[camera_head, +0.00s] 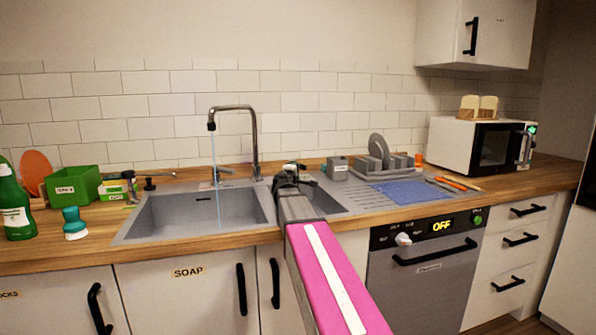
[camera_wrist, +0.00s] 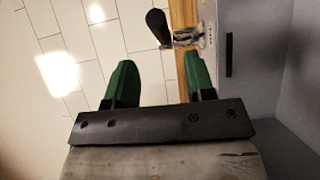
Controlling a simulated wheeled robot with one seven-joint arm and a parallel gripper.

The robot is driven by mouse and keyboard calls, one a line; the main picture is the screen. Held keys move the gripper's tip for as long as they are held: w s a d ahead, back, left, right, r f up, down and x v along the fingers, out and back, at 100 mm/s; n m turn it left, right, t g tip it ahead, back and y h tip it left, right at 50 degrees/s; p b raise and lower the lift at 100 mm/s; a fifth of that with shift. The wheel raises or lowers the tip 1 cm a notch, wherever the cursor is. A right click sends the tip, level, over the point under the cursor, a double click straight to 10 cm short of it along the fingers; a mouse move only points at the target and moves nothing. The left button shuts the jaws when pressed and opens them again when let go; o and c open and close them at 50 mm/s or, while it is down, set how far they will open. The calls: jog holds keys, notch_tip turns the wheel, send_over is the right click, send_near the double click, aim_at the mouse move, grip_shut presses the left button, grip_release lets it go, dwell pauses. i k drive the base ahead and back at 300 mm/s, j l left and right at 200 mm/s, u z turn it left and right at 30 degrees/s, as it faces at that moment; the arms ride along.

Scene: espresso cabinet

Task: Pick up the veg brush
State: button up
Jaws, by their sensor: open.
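A small teal brush with a rounded handle and pale base (camera_head: 74,222), which looks like the veg brush, stands on the wooden counter left of the sink in the head view. My gripper (camera_head: 291,170) is above the sink's right part, far to the right of the brush, and mostly hidden by my own arm there. In the wrist view, my gripper's green fingers (camera_wrist: 160,82) are wide apart with nothing between them. The brush is not in the wrist view.
A green bottle (camera_head: 14,205) stands just left of the brush, with a green bin (camera_head: 73,187) behind. The tall tap (camera_head: 254,140) runs water into the sink basin (camera_head: 170,215). A dish rack (camera_head: 380,160) and microwave (camera_head: 480,145) are on the right.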

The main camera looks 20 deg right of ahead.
aim_at(73, 228)
jog(key=k+j, duration=1.2)
jog(key=k, duration=0.05)
